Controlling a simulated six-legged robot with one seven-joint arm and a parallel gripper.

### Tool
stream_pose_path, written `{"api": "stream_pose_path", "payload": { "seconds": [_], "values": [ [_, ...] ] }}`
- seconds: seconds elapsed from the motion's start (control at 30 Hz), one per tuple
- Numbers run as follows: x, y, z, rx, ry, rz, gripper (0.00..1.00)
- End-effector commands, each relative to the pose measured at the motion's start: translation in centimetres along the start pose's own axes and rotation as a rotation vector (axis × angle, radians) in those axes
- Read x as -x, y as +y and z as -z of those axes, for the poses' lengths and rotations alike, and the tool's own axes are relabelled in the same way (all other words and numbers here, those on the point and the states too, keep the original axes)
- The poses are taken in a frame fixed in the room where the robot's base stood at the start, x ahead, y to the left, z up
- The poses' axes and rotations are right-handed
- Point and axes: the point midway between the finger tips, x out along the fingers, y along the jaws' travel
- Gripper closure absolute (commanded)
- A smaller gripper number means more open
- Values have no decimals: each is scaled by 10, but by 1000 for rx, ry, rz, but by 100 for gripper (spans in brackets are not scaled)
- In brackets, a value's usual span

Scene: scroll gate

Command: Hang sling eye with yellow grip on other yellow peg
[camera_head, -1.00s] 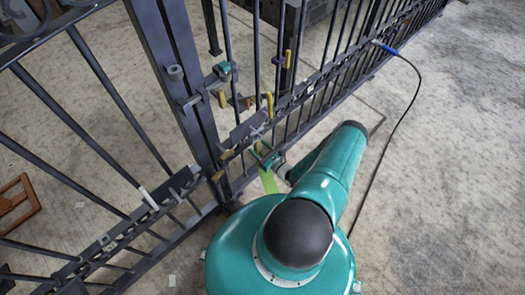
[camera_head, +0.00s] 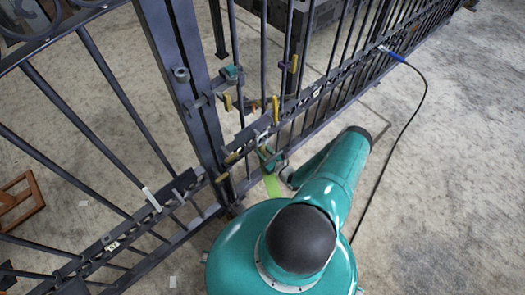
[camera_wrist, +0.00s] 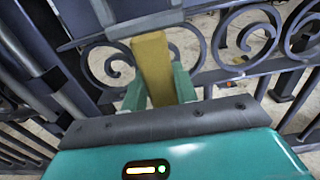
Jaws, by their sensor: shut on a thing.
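In the wrist view a yellow grip (camera_wrist: 152,66) stands between the two teal fingers of my gripper (camera_wrist: 158,88), which are shut on it. In the head view my gripper (camera_head: 268,158) is small and close to the gate's lower rail, partly hidden by my arm. A light green strap (camera_head: 272,187) hangs just below it; I cannot tell whether it is the sling. Yellow pieces show on the gate: one upright (camera_head: 275,109), one left of it (camera_head: 228,103), and one higher right (camera_head: 294,64). Which are pegs, and where the sling eye is, I cannot tell.
The dark metal gate (camera_head: 200,110) with its thick post and bars runs across the view. A black cable (camera_head: 415,110) with a blue end hangs from the rail at right. A brown wooden frame (camera_head: 18,200) lies at far left.

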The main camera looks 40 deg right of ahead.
Motion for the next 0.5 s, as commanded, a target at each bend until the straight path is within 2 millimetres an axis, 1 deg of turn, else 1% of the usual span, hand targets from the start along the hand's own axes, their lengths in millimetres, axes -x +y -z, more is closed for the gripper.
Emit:
{"api": "stream_pose_path", "payload": {
  "seconds": [0.5],
  "values": [
    [0,0,-12,-1,-1,0,98]
  ]
}}
